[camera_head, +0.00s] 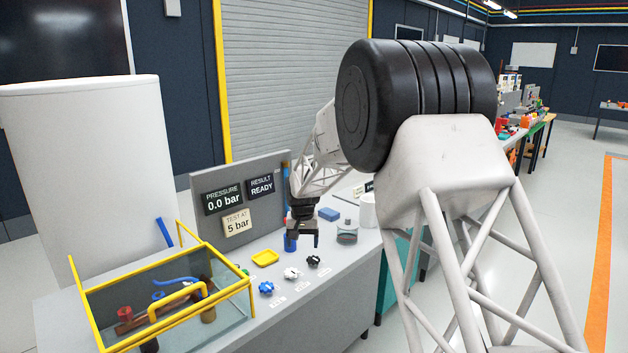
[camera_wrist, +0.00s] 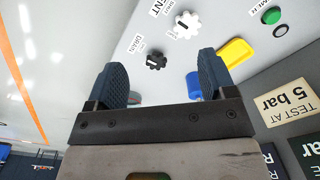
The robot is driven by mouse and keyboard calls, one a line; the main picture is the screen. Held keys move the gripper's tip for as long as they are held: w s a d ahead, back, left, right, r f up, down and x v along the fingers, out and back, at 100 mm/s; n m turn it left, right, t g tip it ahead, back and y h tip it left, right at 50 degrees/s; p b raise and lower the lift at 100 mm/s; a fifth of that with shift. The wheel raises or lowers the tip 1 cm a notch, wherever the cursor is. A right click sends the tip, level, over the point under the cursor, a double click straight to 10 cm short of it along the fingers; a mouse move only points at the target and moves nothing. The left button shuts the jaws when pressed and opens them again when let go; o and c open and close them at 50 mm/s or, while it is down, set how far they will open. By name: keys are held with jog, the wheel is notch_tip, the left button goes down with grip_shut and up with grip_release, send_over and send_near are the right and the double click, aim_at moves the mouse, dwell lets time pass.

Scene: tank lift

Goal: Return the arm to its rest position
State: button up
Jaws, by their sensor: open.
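My gripper (camera_head: 302,238) hangs over the workbench in the head view, in front of the display panel. Its two dark fingers stand apart with nothing between them, as the wrist view (camera_wrist: 166,85) also shows. My arm is bent and reaches over the bench, with its large black joint filling the right middle of the head view. The gripper's height above the bench is hard to tell.
A yellow-framed tank (camera_head: 250,290) stands at the left with its yellow handle. A blue knob (camera_head: 267,288), a white knob (camera_head: 292,273) and a black knob (camera_head: 314,261) line the bench front. A yellow tray (camera_head: 265,258), blue box (camera_head: 329,214) and grey panel (camera_head: 270,208) are close by.

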jog(key=s+d+r, duration=0.5)
jog(key=s+r, duration=0.1)
jog(key=s, duration=0.3)
jog(key=s+d+r+t, duration=0.1)
jog(key=s+d+r, duration=0.4)
jog(key=s, duration=0.4)
jog(key=s+d+r, duration=0.5)
jog(key=s+r, duration=0.1)
jog(key=s, duration=0.3)
jog(key=s+d+f, duration=0.1)
jog(key=s+d, duration=0.2)
jog(key=s, duration=1.2)
jog(key=s+d+f+t, duration=0.1)
jog(key=s+d, duration=0.3)
jog(key=s, duration=1)
jog(key=shift+s+d+f, duration=0.15)
jog(key=shift+s+d, duration=0.05)
jog(key=shift+s, duration=0.15)
